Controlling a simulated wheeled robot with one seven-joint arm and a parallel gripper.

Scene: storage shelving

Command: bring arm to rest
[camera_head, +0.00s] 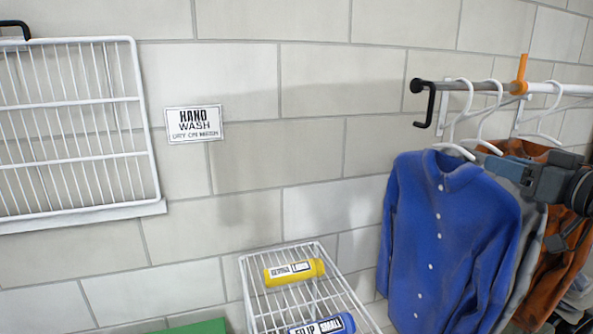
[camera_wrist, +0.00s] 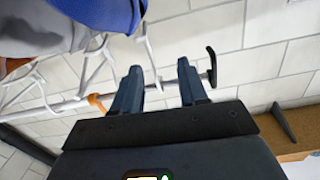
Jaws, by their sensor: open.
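My gripper (camera_head: 502,170) is at the right of the head view, in front of the hanging shirts and below the rail. In the wrist view my gripper (camera_wrist: 160,82) has its two dark fingers spread apart with nothing held between them. The wall and part of the rail show behind the fingers. In the head view the fingertips overlap the upper part of the shirts, and I cannot tell whether they touch the cloth.
A blue shirt (camera_head: 440,235) hangs left of my gripper, with grey and orange-brown (camera_head: 560,265) shirts behind. The rail (camera_head: 465,86) ends in a black hook and carries an orange divider (camera_head: 520,75).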

